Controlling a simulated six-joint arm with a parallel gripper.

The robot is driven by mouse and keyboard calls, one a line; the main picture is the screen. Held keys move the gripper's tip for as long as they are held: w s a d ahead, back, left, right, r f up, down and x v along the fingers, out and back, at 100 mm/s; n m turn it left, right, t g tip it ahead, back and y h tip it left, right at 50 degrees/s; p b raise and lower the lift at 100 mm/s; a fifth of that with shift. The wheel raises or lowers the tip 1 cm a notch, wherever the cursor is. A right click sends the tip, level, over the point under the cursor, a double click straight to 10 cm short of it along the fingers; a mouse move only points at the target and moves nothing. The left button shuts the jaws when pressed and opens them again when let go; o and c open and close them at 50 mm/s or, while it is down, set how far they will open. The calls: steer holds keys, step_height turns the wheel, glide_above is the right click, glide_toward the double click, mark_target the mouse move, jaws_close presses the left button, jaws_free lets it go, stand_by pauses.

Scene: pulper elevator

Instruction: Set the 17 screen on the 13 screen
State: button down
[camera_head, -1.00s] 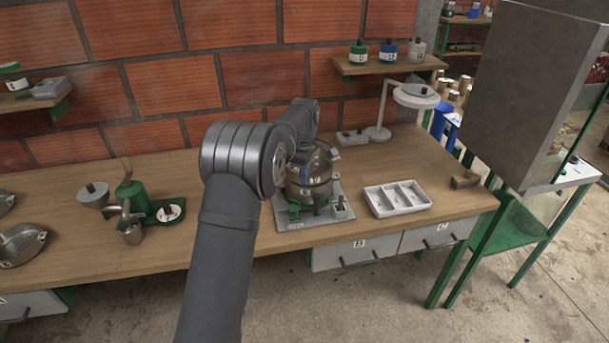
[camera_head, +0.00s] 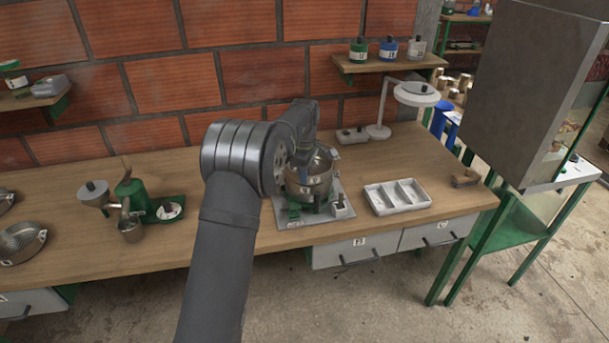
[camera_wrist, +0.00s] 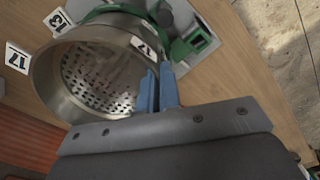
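The 17 screen (camera_wrist: 70,90) is a round metal pan with a perforated bottom and 17 tags at its rim. In the head view it (camera_head: 323,163) is over the shaker stand, roughly level. My gripper (camera_wrist: 158,88) has its two blue fingers closed on the pan's wall, one inside and one outside. In the head view, my gripper (camera_head: 304,174) is at the pan's left side. The 13 screen is mostly hidden beneath; its 13 tag (camera_wrist: 58,20) shows beside the pan. I cannot tell whether the two screens touch.
The stand's grey base plate (camera_head: 289,222) has green clamps. A white three-compartment tray (camera_head: 397,197) is to its right, and a lamp (camera_head: 378,131) stands behind. A green grinder (camera_head: 130,190) and a perforated pan (camera_head: 20,243) are at the left. Bench between grinder and stand is partly clear.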

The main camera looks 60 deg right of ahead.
steer(key=c, duration=1.6)
jaws_free()
steer(key=shift+o, duration=0.2)
step_height(320, 180, up, 18)
steer(key=shift+f, duration=0.25)
steer(key=shift+f, duration=0.1)
step_height(320, 180, down, 17)
steer(key=shift+f, duration=0.1)
steer(key=shift+r, duration=0.2)
